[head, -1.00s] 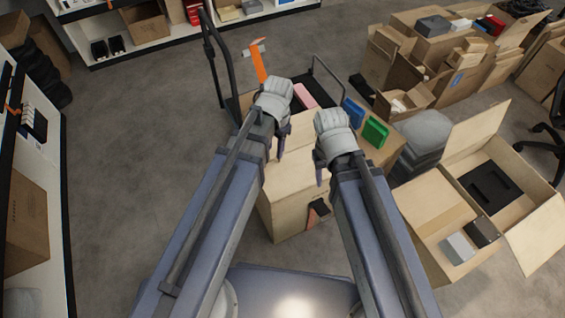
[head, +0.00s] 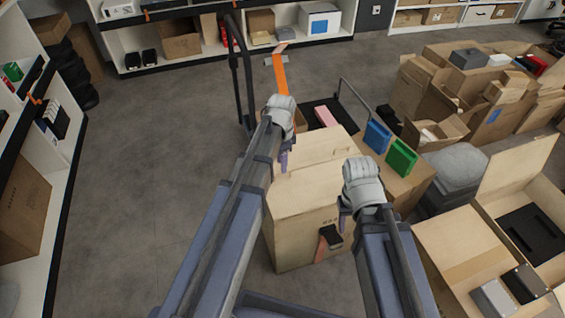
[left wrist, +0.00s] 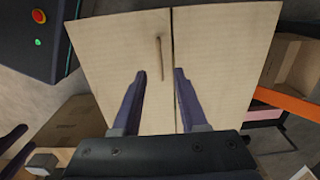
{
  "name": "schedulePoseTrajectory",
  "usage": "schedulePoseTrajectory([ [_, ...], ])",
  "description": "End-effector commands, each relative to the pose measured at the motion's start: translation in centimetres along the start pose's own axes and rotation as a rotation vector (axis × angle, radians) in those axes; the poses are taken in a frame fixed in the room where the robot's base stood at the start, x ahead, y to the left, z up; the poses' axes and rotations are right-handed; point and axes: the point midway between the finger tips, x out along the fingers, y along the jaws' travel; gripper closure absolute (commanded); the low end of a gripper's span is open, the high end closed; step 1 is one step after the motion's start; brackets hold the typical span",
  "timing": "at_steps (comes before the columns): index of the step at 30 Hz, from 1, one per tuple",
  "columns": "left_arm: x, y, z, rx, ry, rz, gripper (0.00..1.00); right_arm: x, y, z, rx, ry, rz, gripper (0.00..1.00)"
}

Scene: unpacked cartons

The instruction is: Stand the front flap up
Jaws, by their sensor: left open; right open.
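A closed tan carton (head: 290,235) stands in front of me, two flaps lying over its top. The front flap (head: 310,190) is the nearer one and lies flat; it is the left panel in the left wrist view (left wrist: 105,65), with a narrow slot near the seam. The far flap (head: 318,150) lies beyond the seam and is the right panel in the left wrist view (left wrist: 225,60). My left gripper (head: 283,162) is open and empty above the carton top, its fingers (left wrist: 160,73) either side of the slot's line. My right gripper (head: 343,215) is open at the carton's right side.
A box with a blue case (head: 377,136) and a green case (head: 401,157) stands behind right. An open carton (head: 455,245) lies at the right. A black cart with an orange item (head: 280,78) is behind. Shelves line the left and back. Floor at left is clear.

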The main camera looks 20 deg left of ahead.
Motion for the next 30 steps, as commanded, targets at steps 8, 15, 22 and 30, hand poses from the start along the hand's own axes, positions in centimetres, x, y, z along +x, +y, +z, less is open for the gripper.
schedulePoseTrajectory([
  [8, 2.5, 0.0, 0.0, -0.001, 0.0, 0.0, 0.57, 2.5, -0.2, -0.1, -0.001, 0.0, 0.004, 0.5],
  [15, 4.4, 0.0, 0.0, -0.001, 0.0, 0.0, 0.57, 4.3, -0.3, -0.3, -0.002, 0.0, 0.007, 0.5],
  [22, 4.4, 0.0, 0.0, -0.001, 0.0, 0.0, 0.57, 4.4, -0.3, -0.3, -0.003, 0.001, 0.007, 0.5],
  [30, 5.4, 0.0, 0.0, -0.001, 0.0, 0.0, 0.57, 5.3, -0.4, -0.3, -0.002, 0.0, 0.007, 0.5],
])
